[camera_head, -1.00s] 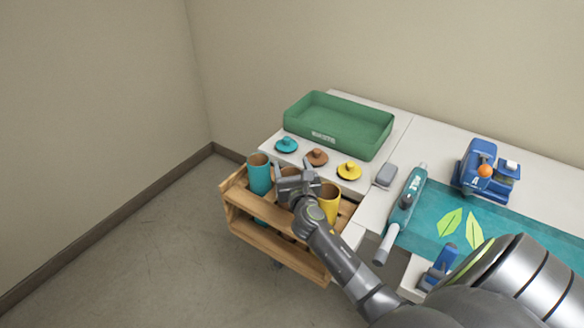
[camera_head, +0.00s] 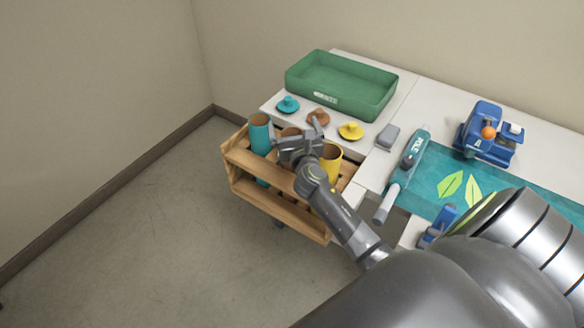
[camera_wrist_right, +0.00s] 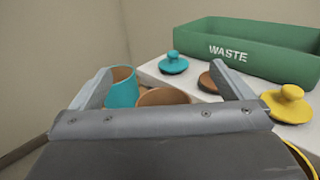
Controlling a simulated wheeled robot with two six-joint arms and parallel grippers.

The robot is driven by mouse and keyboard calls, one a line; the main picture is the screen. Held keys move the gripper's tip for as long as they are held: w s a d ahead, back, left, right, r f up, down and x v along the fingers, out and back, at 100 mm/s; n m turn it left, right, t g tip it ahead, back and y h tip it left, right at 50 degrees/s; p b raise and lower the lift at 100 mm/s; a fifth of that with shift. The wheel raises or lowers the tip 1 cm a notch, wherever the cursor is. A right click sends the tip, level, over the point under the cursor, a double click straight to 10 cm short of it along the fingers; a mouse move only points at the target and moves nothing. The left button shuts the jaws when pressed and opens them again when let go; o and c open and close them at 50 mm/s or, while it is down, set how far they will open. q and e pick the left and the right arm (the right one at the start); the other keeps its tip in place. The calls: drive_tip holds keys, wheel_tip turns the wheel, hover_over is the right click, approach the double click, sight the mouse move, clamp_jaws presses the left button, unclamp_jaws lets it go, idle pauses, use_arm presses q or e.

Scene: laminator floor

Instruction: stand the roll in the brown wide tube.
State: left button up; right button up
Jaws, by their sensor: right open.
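The brown wide tube (camera_head: 290,132) stands in the wooden rack, between a teal tube (camera_head: 260,134) and a yellow tube (camera_head: 331,160). My right gripper (camera_head: 298,135) is open and empty over the rack, close to the brown tube and partly covering it. In the right wrist view the brown tube's rim (camera_wrist_right: 163,97) shows between the two spread fingers, beyond the gripper body. The inside of the brown tube is mostly hidden. My left gripper is not in view.
A brown lid (camera_head: 317,117), teal lid (camera_head: 288,104) and yellow lid (camera_head: 351,131) lie on the white table beside the rack (camera_head: 275,208). Behind them is the green waste tray (camera_head: 372,106).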

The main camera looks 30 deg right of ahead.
drive_tip(key=p+v, duration=0.1)
drive_tip(key=v, duration=0.4)
idle(0.3)
idle(0.9)
